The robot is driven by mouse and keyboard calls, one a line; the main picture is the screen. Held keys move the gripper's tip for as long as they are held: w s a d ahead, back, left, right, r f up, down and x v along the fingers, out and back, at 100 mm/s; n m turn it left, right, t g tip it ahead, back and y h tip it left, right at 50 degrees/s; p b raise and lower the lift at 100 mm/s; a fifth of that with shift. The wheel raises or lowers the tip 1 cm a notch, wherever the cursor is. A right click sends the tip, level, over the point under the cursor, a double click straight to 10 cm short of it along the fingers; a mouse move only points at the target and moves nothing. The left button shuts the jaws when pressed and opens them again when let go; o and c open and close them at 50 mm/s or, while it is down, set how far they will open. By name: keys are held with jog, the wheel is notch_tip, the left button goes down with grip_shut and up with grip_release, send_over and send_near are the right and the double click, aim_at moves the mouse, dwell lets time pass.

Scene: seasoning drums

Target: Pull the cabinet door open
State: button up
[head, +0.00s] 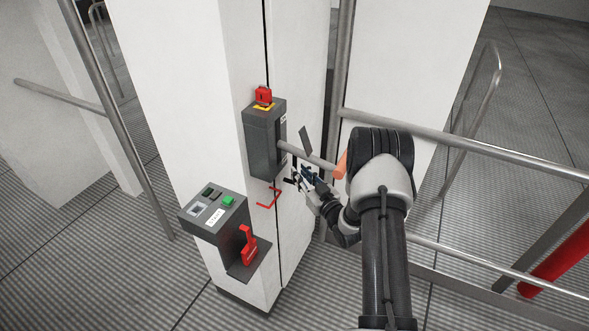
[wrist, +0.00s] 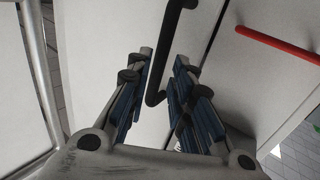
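The white cabinet (head: 238,130) stands upright in the middle of the head view, with a narrow dark seam down its side. The cabinet door (head: 305,90) appears to be the panel right of this seam and looks closed. A black bent handle (wrist: 172,45) shows in the wrist view, beside the seam. My gripper (head: 298,176) is at the door side in the head view, its tips partly hard to make out. In the wrist view my gripper (wrist: 164,62) is open, with the handle's bar between or just beyond its fingers; contact cannot be told.
A grey box (head: 263,145) with a red part on top is on the cabinet, left of my gripper. A red bar (head: 268,198) sticks out below it. A control box (head: 213,213) with a red lever (head: 248,246) is lower left. A metal rail (head: 450,145) runs close right.

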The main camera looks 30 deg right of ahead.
jog(key=shift+w+a, duration=0.15)
jog(key=shift+w, duration=2.2)
grip_shut()
